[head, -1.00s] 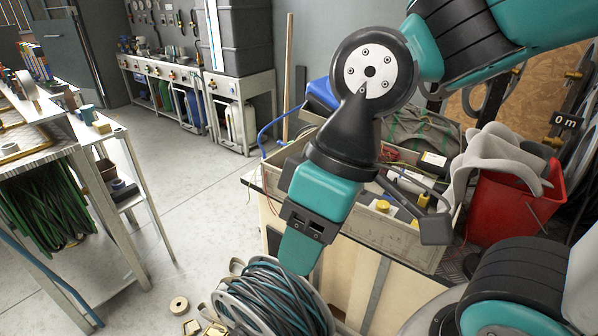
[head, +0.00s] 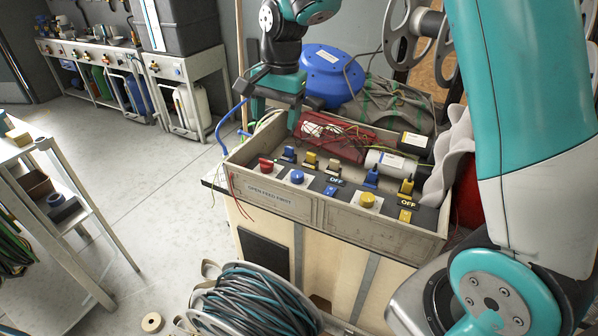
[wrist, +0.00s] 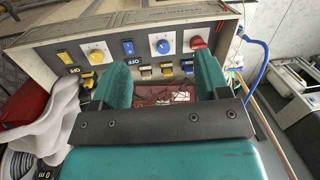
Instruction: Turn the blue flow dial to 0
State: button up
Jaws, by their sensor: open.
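The blue flow dial (head: 297,176) is a round knob on a pale square plate, on the sloped panel between a red knob (head: 266,165) and a yellow dial (head: 367,200). In the wrist view the blue dial (wrist: 163,46) shows unobstructed, with a light plate around it; its setting is too small to read. My gripper (head: 276,108) hangs above the far left part of the box, behind the dials. In the wrist view my gripper (wrist: 163,72) is open and empty, with the blue dial beyond the gap between its fingers, apart from them.
Several blue and yellow switches with OFF labels (head: 408,203) stand near the dials. Inside the box lie a red part (head: 340,138), a white cylinder (head: 390,162) and loose wires. A hose reel (head: 262,305) stands below in front.

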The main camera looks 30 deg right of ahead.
aim_at(298, 174)
jog(key=w+d+f+m+h, duration=0.1)
jog(key=w+d+f+m, duration=0.9)
jog(key=d, duration=0.1)
jog(key=shift+g, duration=0.3)
jog(key=f+p, duration=0.2)
jog(key=f, duration=1.5)
jog(key=shift+a, duration=0.2)
jog(key=shift+c, duration=0.3)
jog(key=c, duration=0.9)
